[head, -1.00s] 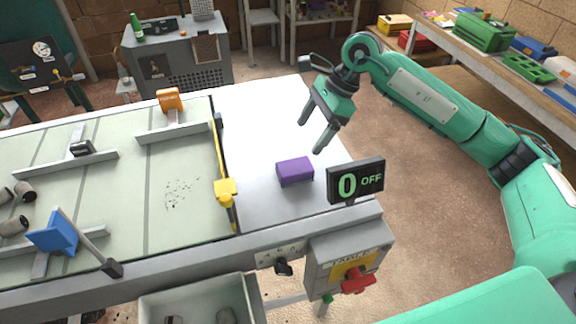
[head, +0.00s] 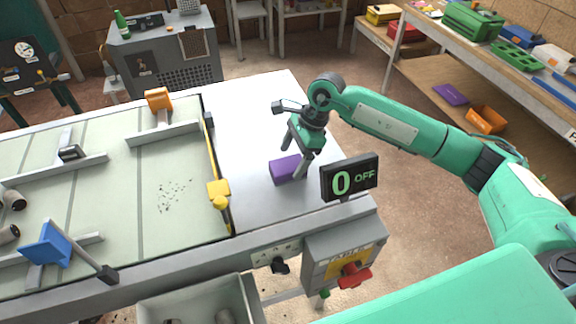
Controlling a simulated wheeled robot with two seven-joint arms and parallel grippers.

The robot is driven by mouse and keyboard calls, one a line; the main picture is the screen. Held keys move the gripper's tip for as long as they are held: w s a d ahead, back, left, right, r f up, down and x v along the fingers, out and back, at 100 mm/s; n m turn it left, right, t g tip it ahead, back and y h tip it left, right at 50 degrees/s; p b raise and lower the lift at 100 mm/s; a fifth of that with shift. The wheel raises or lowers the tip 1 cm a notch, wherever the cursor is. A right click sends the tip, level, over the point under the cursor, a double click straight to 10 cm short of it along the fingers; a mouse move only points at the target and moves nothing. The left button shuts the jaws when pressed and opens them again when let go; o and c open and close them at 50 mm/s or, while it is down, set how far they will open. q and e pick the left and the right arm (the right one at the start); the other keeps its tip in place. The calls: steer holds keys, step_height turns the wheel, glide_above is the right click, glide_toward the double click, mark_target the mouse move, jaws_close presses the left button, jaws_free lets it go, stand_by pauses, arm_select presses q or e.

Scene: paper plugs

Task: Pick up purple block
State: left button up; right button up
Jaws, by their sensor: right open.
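The purple block (head: 283,170) lies on the bare grey-white right end of the table (head: 262,118), to the right of the yellow bar. My right gripper (head: 294,163) is open and points down at the block. One finger is at the block's right side, overlapping it in the view; the other is behind it. I cannot tell whether the fingers touch the block. My left gripper is not in view.
The display reading "0 OFF" (head: 349,178) stands close to the right of the block. The yellow bar (head: 219,189) edges the pale green surface on the left. A control box with a red knob (head: 354,275) hangs at the front edge.

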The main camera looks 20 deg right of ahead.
mark_target(288, 164)
steer(key=shift+p+x, duration=0.45)
steer(key=shift+x, duration=0.75)
steer(key=shift+s+a+f, duration=0.15)
steer(key=shift+a+f, duration=0.15)
steer(key=shift+f, duration=0.2)
steer(key=c, duration=1.1)
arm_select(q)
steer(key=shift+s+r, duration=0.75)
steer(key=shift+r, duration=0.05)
arm_select(e)
steer(key=shift+r, duration=0.15)
